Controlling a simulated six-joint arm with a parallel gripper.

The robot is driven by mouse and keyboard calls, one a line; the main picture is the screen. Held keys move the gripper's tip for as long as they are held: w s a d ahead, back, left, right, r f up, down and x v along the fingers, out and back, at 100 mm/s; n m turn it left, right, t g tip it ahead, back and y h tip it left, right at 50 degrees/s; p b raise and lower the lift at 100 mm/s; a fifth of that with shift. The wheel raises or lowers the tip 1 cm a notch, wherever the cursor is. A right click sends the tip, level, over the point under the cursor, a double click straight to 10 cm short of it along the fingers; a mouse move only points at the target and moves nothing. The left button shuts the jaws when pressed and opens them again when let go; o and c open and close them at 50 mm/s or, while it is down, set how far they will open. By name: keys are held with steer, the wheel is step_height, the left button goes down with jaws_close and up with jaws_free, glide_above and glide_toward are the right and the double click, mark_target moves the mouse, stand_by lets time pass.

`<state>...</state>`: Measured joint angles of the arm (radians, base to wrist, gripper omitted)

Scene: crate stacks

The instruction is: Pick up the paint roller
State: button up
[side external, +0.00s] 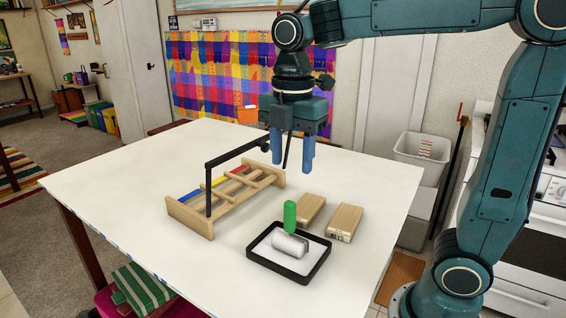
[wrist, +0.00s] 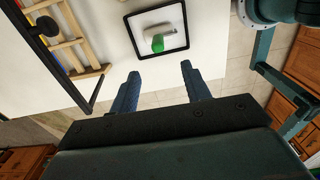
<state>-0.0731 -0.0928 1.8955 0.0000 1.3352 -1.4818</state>
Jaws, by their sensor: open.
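The paint roller has a green handle (side external: 290,217) and a pale grey roller head (side external: 290,243). It rests in a black-rimmed tray (side external: 320,266) near the front of the white table, with the handle standing up. In the wrist view the roller (wrist: 154,32) lies inside the tray (wrist: 134,46), its green handle end towards the gripper. My gripper (side external: 292,158) points down above the table, behind and well above the roller. Its two blue fingers are apart with nothing between them, and they also show in the wrist view (wrist: 160,80).
A wooden rack (side external: 190,220) with coloured strips stands left of the tray, with a black bar (side external: 208,185) rising over it. Two wooden blocks (side external: 345,222) (side external: 311,208) lie behind and right of the tray. The table's (side external: 130,200) left part is clear.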

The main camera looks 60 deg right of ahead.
mark_target(290, 216)
steer(key=shift+w+f, duration=0.1)
steer(key=shift+f, duration=4.25)
steer(key=shift+f, duration=0.1)
steer(key=shift+w+d+f, duration=0.1)
steer(key=shift+f, duration=2.4)
steer(key=shift+c, duration=0.2)
jaws_close()
